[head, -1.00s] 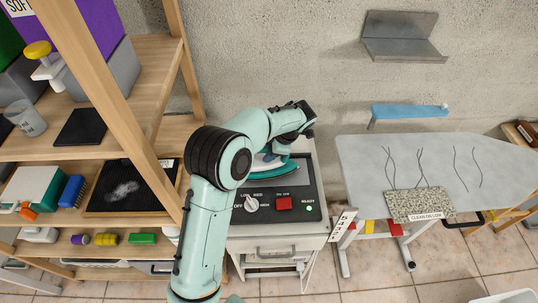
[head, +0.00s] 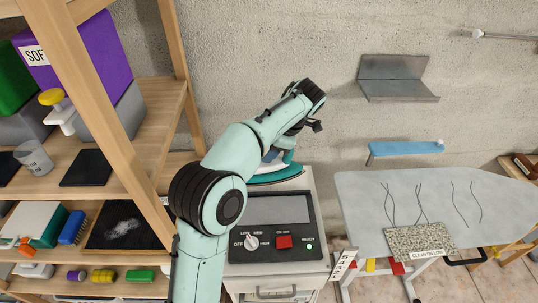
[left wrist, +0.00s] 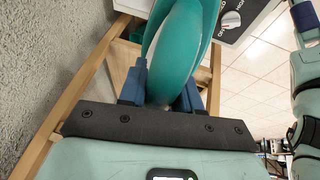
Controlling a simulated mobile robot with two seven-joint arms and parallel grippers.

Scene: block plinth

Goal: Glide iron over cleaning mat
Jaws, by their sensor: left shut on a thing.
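My left gripper (left wrist: 163,92) is shut on the teal iron (left wrist: 188,35), with blue fingers on either side of its handle in the left wrist view. In the head view the iron (head: 277,174) shows partly behind my left arm, at the rear of the control station and clear of its grey plate (head: 280,208). The speckled cleaning mat (head: 405,241), labelled "CLEAN ON LOW", lies at the front edge of the ironing board (head: 365,195), right of the iron and apart from it. My right gripper is not in view.
The control station (head: 275,254) has a dial, a red switch and a lit green lamp. A wooden shelf unit (head: 105,110) stands close on the left. A blue sleeve board (head: 405,149) and metal wall shelf (head: 397,88) are above the ironing board, whose top is largely bare.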

